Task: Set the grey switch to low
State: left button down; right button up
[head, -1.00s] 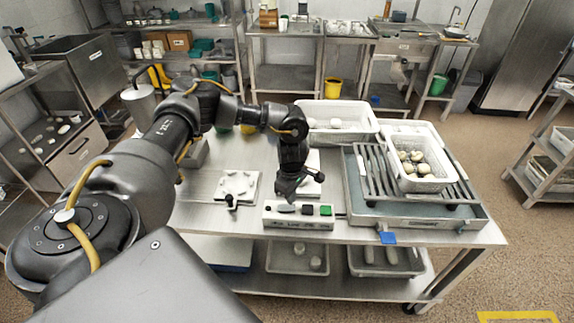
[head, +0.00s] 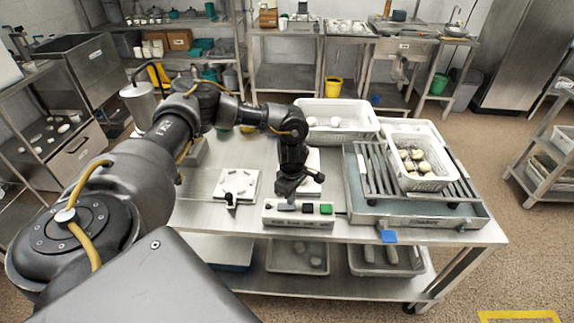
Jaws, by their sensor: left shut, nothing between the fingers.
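A light control box (head: 298,220) sits at the front edge of the steel table. On its top are a grey switch (head: 286,207), a dark button (head: 308,209) and a green button (head: 326,209). My left gripper (head: 285,198) is shut and empty, pointing down just above the grey switch at the box's left part. It partly hides the switch, and I cannot tell whether they touch or which way the switch is set. My right gripper is not in view.
A grey tray (head: 415,213) with a slatted rack and a white perforated basket (head: 424,180) of round items stands to the right. Another white basket (head: 340,113) stands behind.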

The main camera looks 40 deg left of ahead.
pick_arm(q)
jog(key=shift+f+b, duration=0.7)
jog(key=shift+f, duration=0.25)
jog(key=shift+r, duration=0.1)
jog(key=shift+r+p, duration=2.5)
jog(key=shift+r, duration=1.05)
jog(key=shift+f, duration=0.1)
